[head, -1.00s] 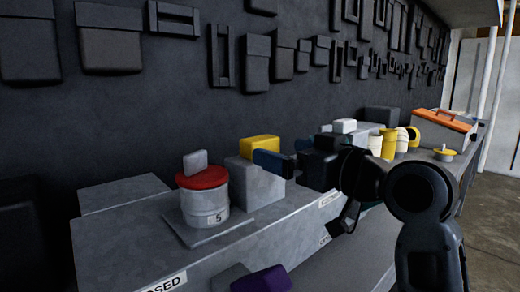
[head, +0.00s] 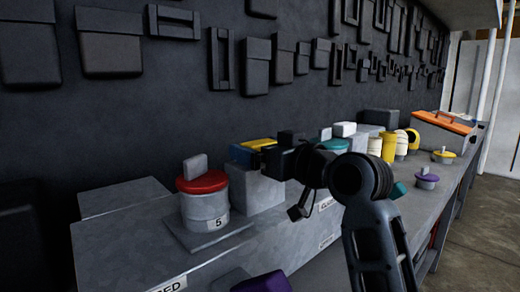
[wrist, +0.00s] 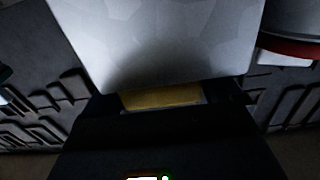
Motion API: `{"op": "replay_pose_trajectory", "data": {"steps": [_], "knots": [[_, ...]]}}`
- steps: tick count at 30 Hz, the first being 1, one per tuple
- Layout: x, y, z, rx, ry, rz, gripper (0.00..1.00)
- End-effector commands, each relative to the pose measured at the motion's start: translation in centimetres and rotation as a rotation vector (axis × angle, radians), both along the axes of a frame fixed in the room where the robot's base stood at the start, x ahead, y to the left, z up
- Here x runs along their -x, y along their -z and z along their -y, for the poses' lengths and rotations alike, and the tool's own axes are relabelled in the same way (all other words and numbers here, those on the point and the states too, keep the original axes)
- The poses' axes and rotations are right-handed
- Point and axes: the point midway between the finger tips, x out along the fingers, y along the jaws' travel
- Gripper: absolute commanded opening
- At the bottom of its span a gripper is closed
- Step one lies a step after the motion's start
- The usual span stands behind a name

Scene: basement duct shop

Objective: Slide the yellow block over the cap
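The yellow block (head: 262,143) sits on top of a grey box (head: 257,187) on the bench. My gripper (head: 252,151) is at the block, with a blue finger across its near left side. In the wrist view a strip of the yellow block (wrist: 162,98) shows between dark gripper parts, below the grey box's face (wrist: 160,45). I cannot tell whether the fingers press on it. To the left stands a grey can labelled 5 (head: 205,208) with a red lid (head: 202,181) and grey handle. Which part is the cap is not clear.
Purple-topped (head: 427,178) and yellow-topped (head: 444,155) knobs stand farther right on the bench. Behind my arm are yellow and white cylinders (head: 389,146) and a toolbox with an orange lid (head: 444,121). A purple block (head: 262,283) is at the front. The dark wall is close behind.

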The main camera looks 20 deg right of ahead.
Motion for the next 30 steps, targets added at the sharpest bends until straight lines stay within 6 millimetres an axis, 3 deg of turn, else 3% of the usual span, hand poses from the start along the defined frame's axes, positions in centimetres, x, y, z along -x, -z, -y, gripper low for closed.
{"op": "replay_pose_trajectory", "data": {"steps": [2, 19, 23, 30], "knots": [[0.0, 0.0, 0.0, 0.000, 0.000, 0.000, 0.84], [0.0, 0.0, 0.0, 0.000, 0.000, 0.000, 0.30], [0.2, -0.1, -0.8, 0.000, -0.003, -0.001, 0.30], [1.6, -0.1, -5.0, 0.000, -0.004, -0.003, 0.30]]}}
